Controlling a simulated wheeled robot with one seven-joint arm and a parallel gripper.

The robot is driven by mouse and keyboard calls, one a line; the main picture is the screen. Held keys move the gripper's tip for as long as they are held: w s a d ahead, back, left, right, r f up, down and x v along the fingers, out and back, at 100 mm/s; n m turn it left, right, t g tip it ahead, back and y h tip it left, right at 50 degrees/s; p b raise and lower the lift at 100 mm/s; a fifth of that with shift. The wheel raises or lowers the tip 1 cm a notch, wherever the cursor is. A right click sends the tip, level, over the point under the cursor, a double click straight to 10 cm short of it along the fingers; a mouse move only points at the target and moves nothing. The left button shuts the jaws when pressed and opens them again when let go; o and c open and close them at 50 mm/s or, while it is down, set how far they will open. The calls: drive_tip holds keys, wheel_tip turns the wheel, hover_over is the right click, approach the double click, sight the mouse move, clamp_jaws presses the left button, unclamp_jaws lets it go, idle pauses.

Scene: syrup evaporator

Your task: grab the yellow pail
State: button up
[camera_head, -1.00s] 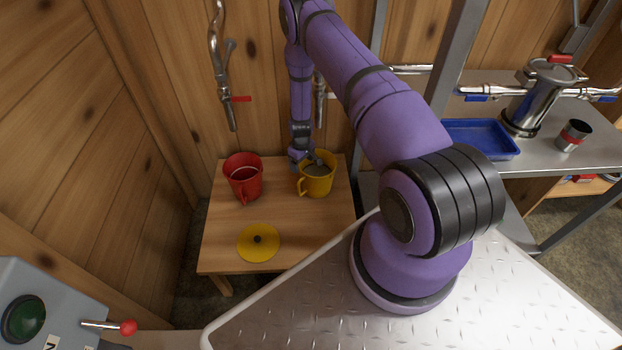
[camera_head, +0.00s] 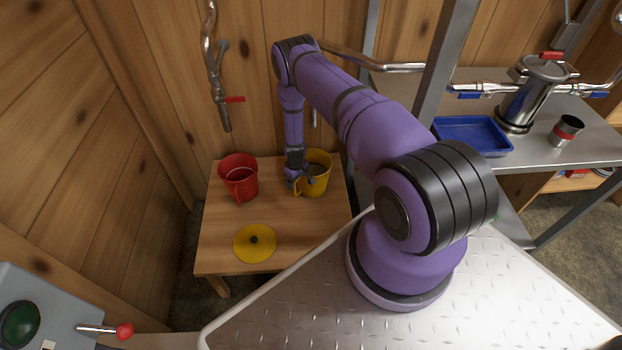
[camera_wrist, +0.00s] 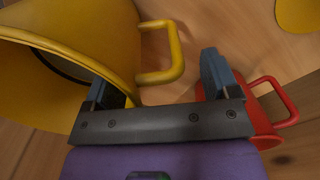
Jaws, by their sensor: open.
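The yellow pail (camera_head: 318,179) stands on the small wooden table, with its handle on its left side. In the wrist view the yellow pail (camera_wrist: 75,35) fills the upper left, and its handle (camera_wrist: 172,52) sticks out toward the gap between my fingers. My gripper (camera_head: 293,182) is at the pail's left side by the handle. In the wrist view my gripper (camera_wrist: 165,85) is open, with one finger overlapping the pail's rim and the other to the right of the handle. I cannot tell whether a finger touches the pail.
A red pail (camera_head: 238,179) stands left of the yellow one; its handle (camera_wrist: 275,98) is close to my right finger in the wrist view. A yellow lid (camera_head: 255,243) lies at the table's (camera_head: 215,228) front. A wall pipe with a red-handled valve (camera_head: 222,99) hangs above.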

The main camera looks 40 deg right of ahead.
drive_tip(key=shift+f, duration=0.25)
clamp_jaws()
drive_tip(key=shift+w, duration=0.1)
drive_tip(key=shift+r, duration=0.15)
